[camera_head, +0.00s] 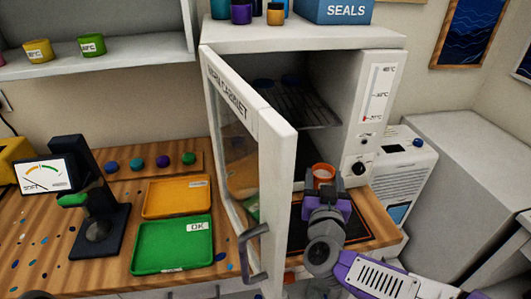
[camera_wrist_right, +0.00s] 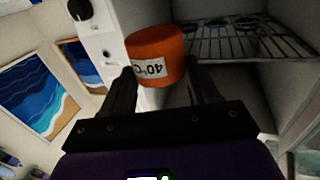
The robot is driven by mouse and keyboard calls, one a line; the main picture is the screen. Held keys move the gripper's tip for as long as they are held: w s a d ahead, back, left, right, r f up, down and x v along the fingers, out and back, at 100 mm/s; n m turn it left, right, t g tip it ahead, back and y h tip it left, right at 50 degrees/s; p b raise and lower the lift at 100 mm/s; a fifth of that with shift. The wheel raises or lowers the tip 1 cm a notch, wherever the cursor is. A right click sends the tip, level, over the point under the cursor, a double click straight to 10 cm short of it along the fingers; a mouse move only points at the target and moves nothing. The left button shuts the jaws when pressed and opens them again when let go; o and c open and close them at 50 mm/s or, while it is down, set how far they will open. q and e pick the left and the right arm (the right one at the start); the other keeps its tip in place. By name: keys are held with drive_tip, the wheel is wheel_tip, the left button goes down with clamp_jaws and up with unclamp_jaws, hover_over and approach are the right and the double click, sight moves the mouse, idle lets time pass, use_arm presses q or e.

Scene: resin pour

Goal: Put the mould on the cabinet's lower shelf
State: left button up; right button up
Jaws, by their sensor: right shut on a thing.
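An orange mould (camera_head: 323,170) with a white label is held by my right gripper (camera_head: 325,186) in front of the cabinet's lower opening. In the right wrist view the mould (camera_wrist_right: 155,52) sits between the fingertips (camera_wrist_right: 160,78), its label reading 40°C. The white cabinet (camera_head: 365,125) has its door (camera_head: 250,140) swung open to the left. A wire shelf (camera_head: 305,108) inside carries dark round items; it also shows in the right wrist view (camera_wrist_right: 235,48). The lower shelf is mostly hidden by the door, mould and gripper.
The open door's handle (camera_head: 252,250) sticks out left of my right arm. A dark mat (camera_head: 300,228) with an orange border lies on the wooden bench below the gripper. An orange tray (camera_head: 178,197) and a green tray (camera_head: 172,245) lie to the left, beside a dark gauge stand (camera_head: 80,190).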

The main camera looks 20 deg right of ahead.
drive_tip(key=shift+w+r, duration=0.1)
drive_tip(key=shift+w, duration=0.1)
drive_tip(key=w+p, duration=1)
drive_tip(key=w, duration=0.9)
drive_tip(key=f, duration=0.2)
drive_tip(key=f+b, duration=0.1)
drive_tip(key=f, duration=0.1)
drive_tip(key=f+b, duration=0.1)
drive_tip(key=f, duration=0.2)
drive_tip(key=shift+w+d+f, duration=0.1)
drive_tip(key=shift+d, duration=0.3)
drive_tip(key=shift+f+b, duration=0.55)
drive_tip(key=shift+b, duration=0.35)
